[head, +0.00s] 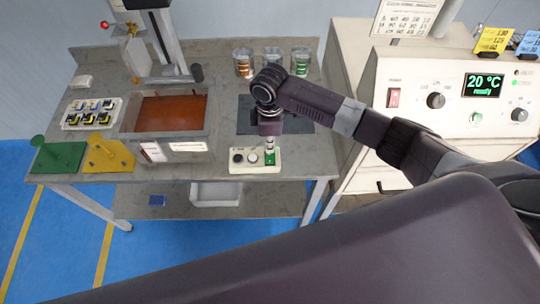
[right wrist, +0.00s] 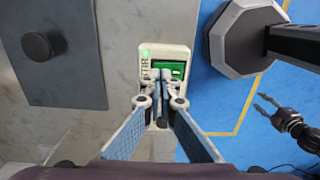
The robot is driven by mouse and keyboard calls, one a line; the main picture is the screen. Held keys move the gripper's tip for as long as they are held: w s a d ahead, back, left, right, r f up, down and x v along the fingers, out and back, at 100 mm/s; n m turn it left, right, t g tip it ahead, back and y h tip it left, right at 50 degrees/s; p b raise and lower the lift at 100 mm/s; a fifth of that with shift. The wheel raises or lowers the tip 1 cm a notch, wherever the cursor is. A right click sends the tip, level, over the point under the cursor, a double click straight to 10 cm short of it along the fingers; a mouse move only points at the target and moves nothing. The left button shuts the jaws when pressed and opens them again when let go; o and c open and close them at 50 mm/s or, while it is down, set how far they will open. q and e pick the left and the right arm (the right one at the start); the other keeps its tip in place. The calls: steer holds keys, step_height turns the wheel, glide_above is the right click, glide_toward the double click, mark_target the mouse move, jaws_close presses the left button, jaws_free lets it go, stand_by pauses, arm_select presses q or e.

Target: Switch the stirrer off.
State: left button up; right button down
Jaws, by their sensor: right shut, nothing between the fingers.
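In the right wrist view the box (right wrist: 150,53) shows a bright green spot and a green switch panel (right wrist: 178,70). My right gripper (head: 270,151) points down over the green end. In its wrist view the fingers (right wrist: 160,76) are shut and empty at the panel, hiding part of it. Contact cannot be told. My left gripper (right wrist: 268,105) appears open over the floor in the right wrist view.
An orange-filled tank (head: 170,112) with a column behind it stands left. Several cups (head: 300,62) stand at the back. A dark plate (head: 245,122) lies behind the box. A cream machine (head: 455,125) with a 20 °C display stands right.

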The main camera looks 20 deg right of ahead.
steer(key=shift+f+b, duration=0.5)
steer(key=shift+f, duration=0.6)
stand_by(0.6)
step_height(320, 180, up, 7)
steer(key=p, duration=0.8)
steer(key=shift+r, duration=0.1)
stand_by(0.5)
